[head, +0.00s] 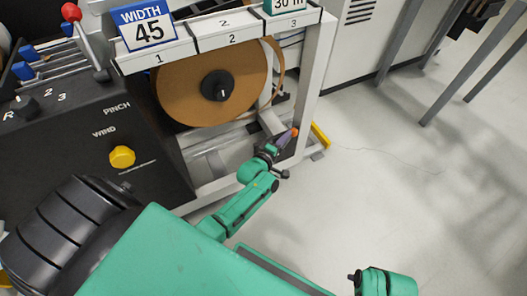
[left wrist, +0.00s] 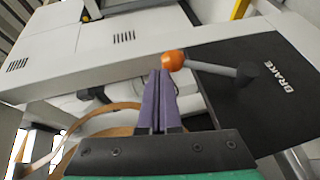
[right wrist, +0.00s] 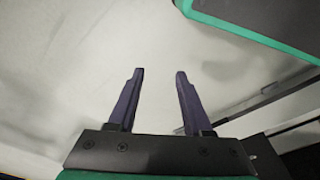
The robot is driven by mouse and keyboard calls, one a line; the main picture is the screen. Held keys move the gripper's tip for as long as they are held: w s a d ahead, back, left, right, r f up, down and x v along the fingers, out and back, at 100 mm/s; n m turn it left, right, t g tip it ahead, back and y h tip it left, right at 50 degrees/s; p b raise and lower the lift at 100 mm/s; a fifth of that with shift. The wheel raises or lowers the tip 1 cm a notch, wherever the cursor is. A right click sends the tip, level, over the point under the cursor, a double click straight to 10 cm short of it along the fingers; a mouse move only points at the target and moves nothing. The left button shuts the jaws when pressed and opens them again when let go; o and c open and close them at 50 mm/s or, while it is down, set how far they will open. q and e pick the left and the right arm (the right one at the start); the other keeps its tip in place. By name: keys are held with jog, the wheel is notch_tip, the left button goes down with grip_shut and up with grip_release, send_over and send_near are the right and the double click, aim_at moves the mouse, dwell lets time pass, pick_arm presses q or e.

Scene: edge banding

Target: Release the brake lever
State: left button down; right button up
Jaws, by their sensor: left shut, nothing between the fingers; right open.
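The brake lever (left wrist: 215,67) is a grey rod with an orange ball knob (left wrist: 173,60), pivoting on a black panel (left wrist: 285,60) marked BRAKE. In the head view the orange knob (head: 294,131) shows at the tip of my left gripper (head: 285,138). In the left wrist view my left gripper (left wrist: 160,73) has its purple fingers together with nothing between them, and the knob is just right of the fingertips. I cannot tell whether they touch. My right gripper (right wrist: 158,72) is open and empty, over the floor.
A brown banding roll (head: 195,85) hangs in a white frame (head: 312,70) under a WIDTH 45 sign (head: 142,25). A black control box (head: 90,130) with a yellow knob (head: 122,156) and a red-ball lever (head: 72,13) stands left.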

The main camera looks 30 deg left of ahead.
pick_arm(q)
jog(key=shift+w+d+b, duration=0.3)
jog(key=shift+w+d, duration=0.3)
jog(key=shift+w, duration=0.3)
pick_arm(e)
jog(key=shift+w+a+r, duration=0.1)
jog(key=shift+a+r, duration=0.1)
jog(key=shift+r, duration=0.6)
pick_arm(q)
jog(key=shift+d+r, duration=0.15)
jog(key=shift+r, duration=0.05)
pick_arm(e)
jog(key=shift+r, duration=0.1)
pick_arm(q)
jog(key=shift+r, duration=0.1)
